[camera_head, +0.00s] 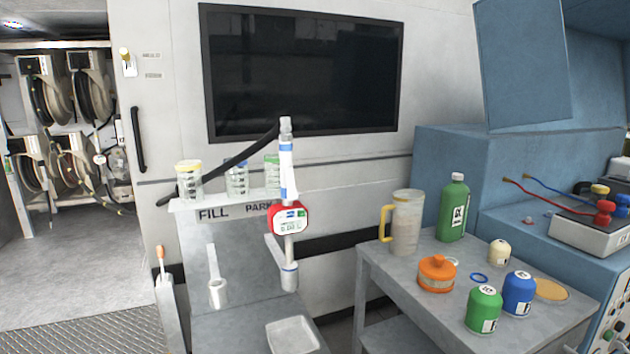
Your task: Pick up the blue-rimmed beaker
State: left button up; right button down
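The blue-rimmed beaker (237,180) is a small clear cup standing upright on a narrow white shelf (183,206) left of centre. It stands between a yellow-rimmed beaker (189,183) and a green-rimmed beaker (271,175), apart from both. A black hose (250,150) passes close to its rim in the picture. Part of the green-rimmed beaker is hidden behind the upright dispensing nozzle (287,165). Neither of my grippers shows in the head view.
A red meter (290,219) is on the nozzle, right of the shelf. A grey table (420,317) at right holds a jug (406,225), a green bottle (453,210), an orange container (437,274) and small bottles. Floor at left (75,270) is clear.

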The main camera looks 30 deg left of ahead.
aim_at(238, 178)
jog(key=j+z, duration=0.45)
jog(key=j, duration=0.25)
jog(key=k+j+z, duration=0.15)
jog(key=j+z, duration=0.25)
jog(key=j, duration=0.25)
